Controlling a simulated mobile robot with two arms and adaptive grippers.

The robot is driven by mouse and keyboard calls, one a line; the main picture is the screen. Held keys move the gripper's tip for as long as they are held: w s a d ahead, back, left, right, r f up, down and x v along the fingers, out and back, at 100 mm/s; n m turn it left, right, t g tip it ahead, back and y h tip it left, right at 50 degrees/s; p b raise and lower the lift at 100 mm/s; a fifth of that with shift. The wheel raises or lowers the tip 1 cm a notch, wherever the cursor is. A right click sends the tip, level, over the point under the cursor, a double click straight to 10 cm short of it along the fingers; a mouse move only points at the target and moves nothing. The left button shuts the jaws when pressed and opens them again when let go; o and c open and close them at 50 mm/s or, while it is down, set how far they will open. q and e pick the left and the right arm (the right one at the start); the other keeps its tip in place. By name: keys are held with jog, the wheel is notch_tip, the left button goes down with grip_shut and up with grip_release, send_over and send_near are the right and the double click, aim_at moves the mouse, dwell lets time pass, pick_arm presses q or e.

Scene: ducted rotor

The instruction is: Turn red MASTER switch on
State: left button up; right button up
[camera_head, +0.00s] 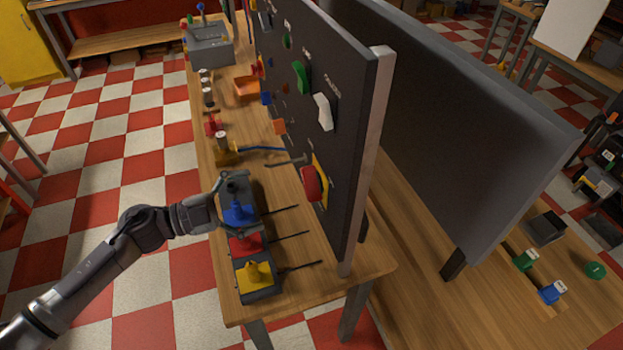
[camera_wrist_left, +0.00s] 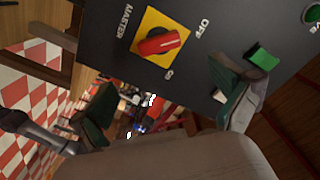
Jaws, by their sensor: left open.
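The red MASTER switch (camera_wrist_left: 160,43) is a rotary knob on a yellow plate on the dark panel. In the left wrist view its handle points roughly at the OFF label; the ON label is off to one side. In the head view the red knob (camera_head: 312,184) sits low on the panel's near end. My left gripper (camera_head: 221,191) is left of the panel, over the workbench and close to the blue-topped unit. In the left wrist view its fingers (camera_wrist_left: 166,92) are spread and empty, apart from the knob. My right gripper is not in view.
A grey box with blue, red and yellow parts (camera_head: 257,273) stands on the bench (camera_head: 372,262) in front of the panel. A white switch (camera_head: 323,112) and a green one (camera_head: 300,77) are higher on the panel. A second dark board (camera_head: 470,120) stands behind, to the right.

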aim_at(305, 186)
pick_arm(q)
jog(key=p+x, duration=0.3)
jog(key=x, duration=0.7)
jog(key=shift+w+d+r, duration=0.1)
jog(key=shift+d, duration=0.2)
jog(key=shift+w+d, duration=0.2)
jog(key=shift+d, duration=0.45)
jog(key=shift+a, duration=0.1)
jog(key=c, duration=1.1)
